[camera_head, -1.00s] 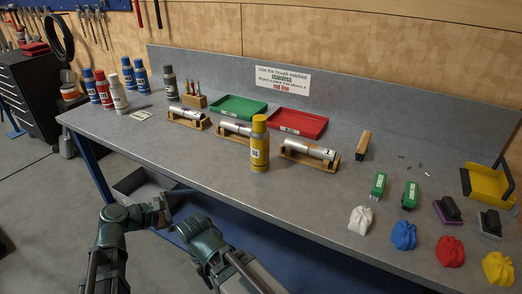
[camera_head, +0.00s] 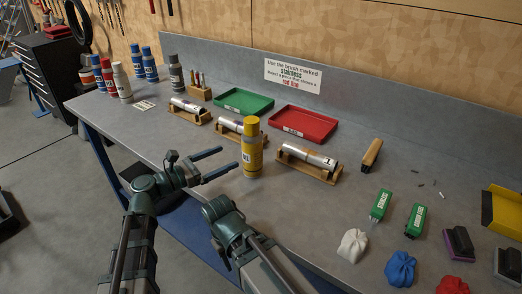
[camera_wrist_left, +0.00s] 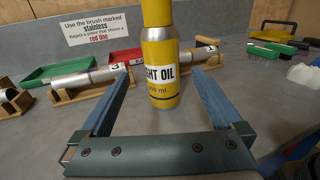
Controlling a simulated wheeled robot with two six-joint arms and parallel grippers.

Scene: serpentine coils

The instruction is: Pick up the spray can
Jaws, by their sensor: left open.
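A yellow spray can (camera_head: 252,152) with a white label stands upright near the front edge of the workbench. My left gripper (camera_head: 230,158) is open and empty, just left of the can, with its blue fingers pointing toward it. In the left wrist view the can (camera_wrist_left: 160,60) stands upright between the lines of the two open fingers (camera_wrist_left: 160,80); its label reads "GHT OIL" and its top is cut off. I cannot tell whether the tips reach past its near side. My right arm shows at the bottom, but its gripper does not.
Metal cylinders on wooden cradles (camera_head: 308,163) stand close behind and right of the can. Green (camera_head: 243,101) and red (camera_head: 303,124) trays lie farther back. Several other bottles (camera_head: 121,82) stand at the left. Brushes (camera_head: 380,205) and cloth bundles (camera_head: 352,245) lie at the right.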

